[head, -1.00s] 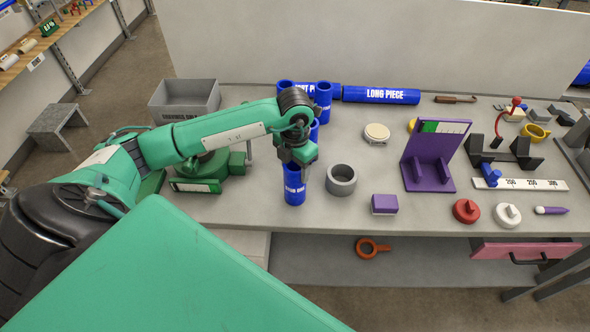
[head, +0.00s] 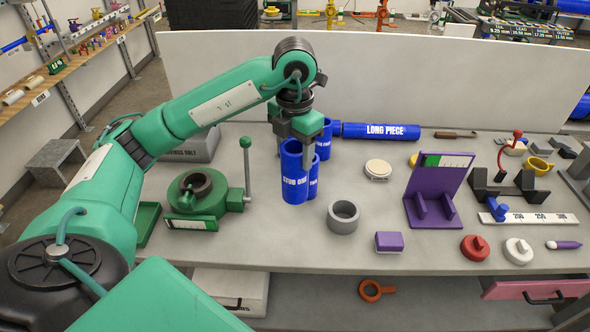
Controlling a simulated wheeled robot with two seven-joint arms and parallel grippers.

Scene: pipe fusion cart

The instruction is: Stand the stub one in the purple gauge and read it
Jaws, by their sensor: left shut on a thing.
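The blue stub one (head: 293,185), a cylinder with white lettering, hangs upright in my left gripper (head: 299,146), which is shut on its upper end. It appears raised above the table. Another blue stub (head: 313,181) stands close behind it, partly hidden. The purple gauge (head: 422,216) stands at the right of the table, with an upright back plate, two low ribs and a green-and-white scale (head: 445,160) along its top. Stub one is to the left of the gauge and apart from it. My right gripper is not in view.
A grey ring (head: 343,217) and a purple block (head: 389,242) lie between the stub and the gauge. Red (head: 475,248) and white (head: 518,251) knobbed discs lie at the front right. A green clamp stand (head: 204,196) is at left. The long piece (head: 380,131) lies behind.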

